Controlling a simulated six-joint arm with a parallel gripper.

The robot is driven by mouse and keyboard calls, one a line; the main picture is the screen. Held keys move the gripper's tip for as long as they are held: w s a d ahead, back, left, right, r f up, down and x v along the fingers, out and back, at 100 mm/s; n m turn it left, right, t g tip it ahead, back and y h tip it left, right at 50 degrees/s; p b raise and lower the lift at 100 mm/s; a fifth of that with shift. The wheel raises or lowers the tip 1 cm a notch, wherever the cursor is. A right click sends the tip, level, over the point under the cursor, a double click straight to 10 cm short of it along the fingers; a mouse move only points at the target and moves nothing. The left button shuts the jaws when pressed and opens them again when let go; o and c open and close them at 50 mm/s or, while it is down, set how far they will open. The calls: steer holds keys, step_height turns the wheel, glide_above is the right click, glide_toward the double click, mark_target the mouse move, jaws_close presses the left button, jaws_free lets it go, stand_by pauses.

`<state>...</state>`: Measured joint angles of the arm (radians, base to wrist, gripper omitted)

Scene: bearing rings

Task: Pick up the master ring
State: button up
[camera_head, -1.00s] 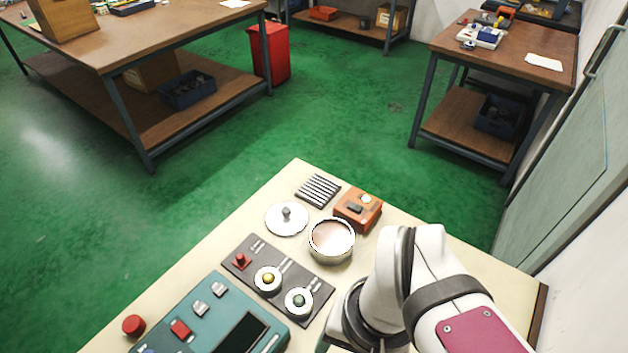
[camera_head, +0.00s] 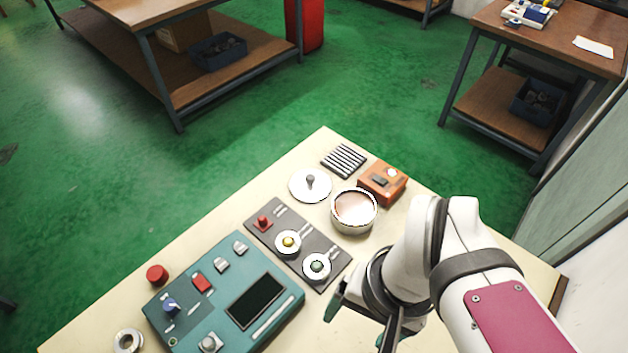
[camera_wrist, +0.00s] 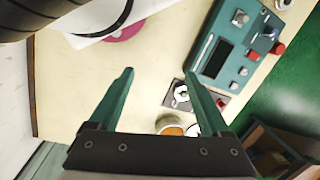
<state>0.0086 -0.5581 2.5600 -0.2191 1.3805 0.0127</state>
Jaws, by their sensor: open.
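A small silver metal ring (camera_head: 128,341), which looks like the master ring, lies flat on the cream table at the lower left, beside the teal console. In the wrist view a grey piece that appears to be this ring (camera_wrist: 283,4) is cut by the top edge. My gripper (camera_head: 366,312) hangs over the table to the right of the console, well apart from the ring. In the wrist view my gripper (camera_wrist: 160,78) has its two green fingers spread wide with nothing between them.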

steer(key=shift+o, duration=1)
steer(key=m+h, duration=0.2)
steer(key=m, duration=1)
glide_above(317, 265)
steer(key=d, duration=0.1)
step_height(317, 265, down, 4)
steer(key=f, duration=1.1)
steer(key=a+f, duration=0.1)
steer(key=f, duration=0.4)
steer(key=shift+f, duration=0.15)
jaws_close()
